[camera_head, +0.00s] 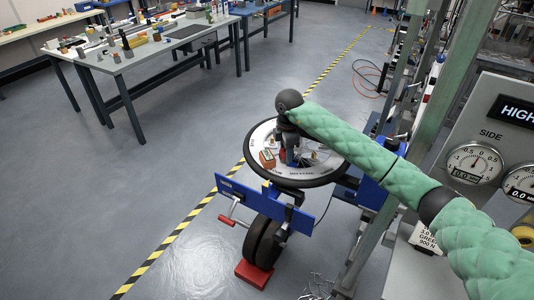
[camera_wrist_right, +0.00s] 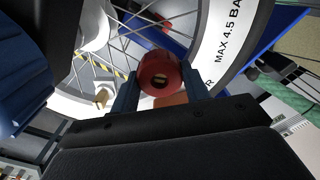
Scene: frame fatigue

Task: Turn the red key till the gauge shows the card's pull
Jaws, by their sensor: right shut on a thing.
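A wheel (camera_head: 255,142) with a white rim and dark tyre lies flat in a blue stand (camera_head: 262,197). My right gripper (camera_head: 289,160) reaches down among its spokes. In the right wrist view, its two blue fingers close on the red key (camera_wrist_right: 159,72), a round red piece with a hole in its end. A small orange device (camera_head: 267,158) sits on the wheel left of the gripper; its reading is too small to tell. A white card (camera_head: 425,238) at the right reads partly "GREEN 900 N" and is partly cut by my arm. My left gripper is out of view.
A grey panel at the right bears a dial marked SIDE (camera_head: 475,163), a second dial (camera_head: 520,182) and a display reading HIGH (camera_head: 517,112). A green post (camera_head: 446,90) stands close to my right arm. A tool bench (camera_head: 130,62) is at the back left; the left floor is clear.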

